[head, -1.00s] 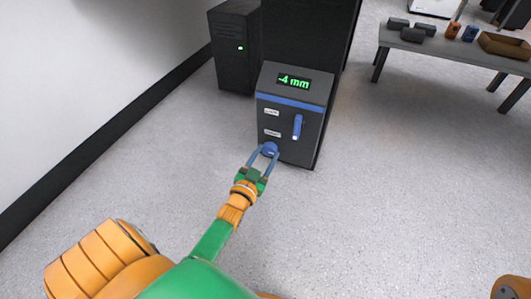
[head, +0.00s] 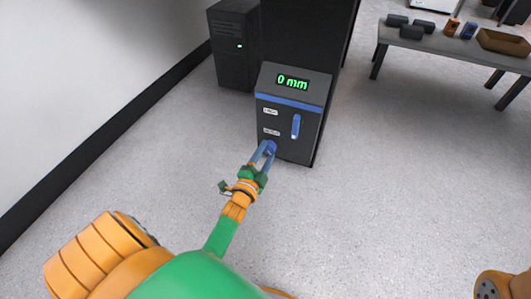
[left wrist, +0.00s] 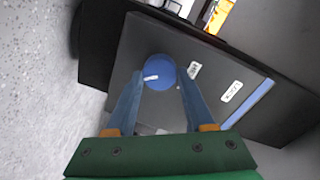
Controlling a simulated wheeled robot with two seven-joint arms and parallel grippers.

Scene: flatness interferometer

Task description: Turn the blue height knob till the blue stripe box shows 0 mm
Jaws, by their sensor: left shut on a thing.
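The blue stripe box (head: 286,120) is a dark cabinet with a blue stripe across its front. Its green display (head: 293,83) reads "0 mm". The blue height knob (left wrist: 158,72) sits low on the box's front, with a white pointer mark on it. In the head view the knob (head: 268,146) is partly covered by my fingers. My left gripper (head: 265,153) is shut on the knob; in the left wrist view its fingers (left wrist: 154,88) stand on both sides of it. My right gripper is not in view.
A blue lever handle (head: 295,126) and two white labels are on the box's front. A black computer tower (head: 234,45) stands behind left. A grey table (head: 455,43) with small blocks and a brown tray (head: 504,42) is at the right. The floor between is clear.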

